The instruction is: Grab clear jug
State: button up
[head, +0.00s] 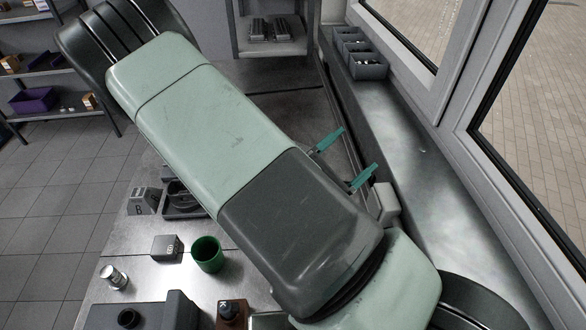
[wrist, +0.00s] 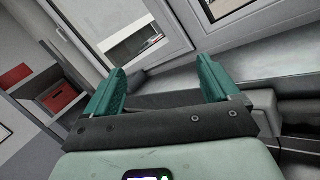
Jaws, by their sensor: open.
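I cannot make out a clear jug in either view. My arm covers a large part of the metal bench (head: 222,290) in the head view, so what lies behind it is hidden. My gripper (head: 345,158) has two teal fingers spread apart with nothing between them. It is over the right side of the bench near the window sill. In the wrist view my gripper (wrist: 162,72) is open and faces the window frame and sill.
A green cup (head: 207,254), a small grey box (head: 167,248), a small metal can (head: 114,277) and a brown bottle (head: 231,314) stand on the near bench. Grey bins (head: 362,62) sit on the window sill (head: 415,150). The wrist view shows a red box (wrist: 60,97) on a shelf.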

jog(key=a+f+n+t+y, duration=0.2)
jog(key=a+f+n+y, duration=0.1)
jog(key=f+n+y, duration=0.2)
jog(key=a+f+n+t+y, duration=0.2)
jog(key=f+n+y, duration=0.4)
jog(key=y, duration=0.1)
jog(key=a+f+n+t+y, duration=0.2)
jog(key=a+f+n+y, duration=0.1)
jog(key=f+n+y, duration=0.3)
jog(key=shift+w+a+f, duration=0.1)
jog(key=shift+a+f, duration=0.05)
jog(key=shift+a, duration=0.2)
jog(key=shift+w+a, duration=0.15)
jog(key=shift+w, duration=2.2)
jog(key=shift+c, duration=0.5)
grip_shut()
